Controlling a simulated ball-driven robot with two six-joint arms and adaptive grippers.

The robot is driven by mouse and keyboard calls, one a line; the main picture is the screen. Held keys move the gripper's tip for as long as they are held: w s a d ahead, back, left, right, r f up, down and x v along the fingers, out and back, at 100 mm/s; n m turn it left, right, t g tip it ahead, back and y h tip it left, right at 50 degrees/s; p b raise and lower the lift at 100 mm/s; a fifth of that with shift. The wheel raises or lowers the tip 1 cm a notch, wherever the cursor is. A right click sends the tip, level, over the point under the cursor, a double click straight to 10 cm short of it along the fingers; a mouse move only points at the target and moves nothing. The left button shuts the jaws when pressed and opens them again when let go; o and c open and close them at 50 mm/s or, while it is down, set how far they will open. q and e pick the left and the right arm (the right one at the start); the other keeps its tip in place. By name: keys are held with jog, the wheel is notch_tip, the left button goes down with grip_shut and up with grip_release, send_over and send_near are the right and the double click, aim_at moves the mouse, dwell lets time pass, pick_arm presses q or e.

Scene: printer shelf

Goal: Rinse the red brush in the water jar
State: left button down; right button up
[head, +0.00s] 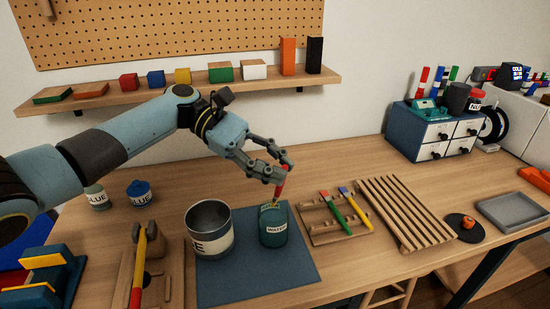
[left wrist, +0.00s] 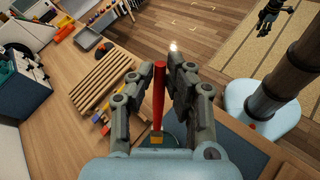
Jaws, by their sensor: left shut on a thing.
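My left gripper (head: 277,172) is shut on the red brush (head: 282,186), which also shows between the fingers in the left wrist view (left wrist: 159,90). The brush points down, slightly tilted, with its yellowish lower end at the mouth of the teal water jar (head: 273,236), labelled WATER. The bristle tip is hidden, so I cannot tell how deep it reaches. The jar stands upright on a blue mat (head: 255,278). What looks like my right gripper (left wrist: 268,18) shows small and dark in the left wrist view, away from the table; its jaws are unclear.
A larger white-labelled tin (head: 208,232) stands left of the jar. A wooden brush rest (head: 318,228) with green and blue-tipped brushes is at its right, then a slatted rack (head: 406,214). A shelf (head: 180,92) runs above.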

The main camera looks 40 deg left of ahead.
pick_arm(q)
notch_tip(320, 180, down, 10)
jog(key=w+a+b, duration=0.2)
jog(key=b, duration=0.5)
jog(key=shift+a+r+b, duration=0.15)
jog(key=shift+r+b, duration=0.1)
jog(key=shift+b, duration=0.05)
pick_arm(e)
notch_tip(320, 180, down, 8)
jog(key=w, duration=0.1)
jog(key=shift+w+a, duration=0.15)
jog(key=shift+a, duration=0.1)
